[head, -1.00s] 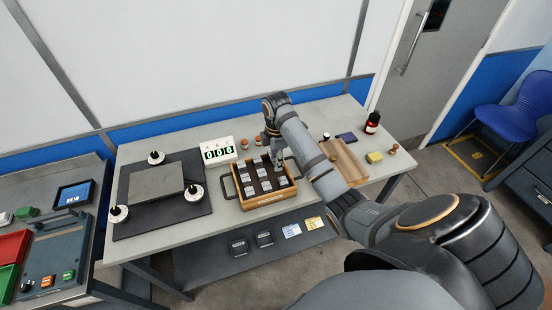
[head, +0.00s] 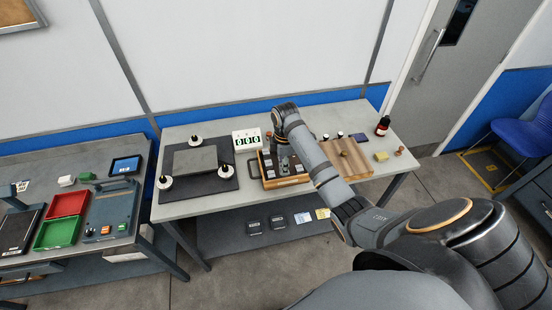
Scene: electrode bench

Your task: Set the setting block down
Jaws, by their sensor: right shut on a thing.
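My right gripper (head: 284,162) points down over the wooden tray (head: 287,183), at its middle to right part. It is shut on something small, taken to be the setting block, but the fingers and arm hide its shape. I cannot tell whether the held thing touches the tray floor. Several small grey blocks sit in the dark inside of the tray, best seen at its left side. My left gripper is not in view.
A dark mat (head: 228,184) with a grey plate (head: 195,161) and black-knobbed white discs lies left. A counter display (head: 246,139) stands behind the tray. A grooved wooden board (head: 349,158), a dark red bottle (head: 383,126) and a yellow block (head: 381,156) are right.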

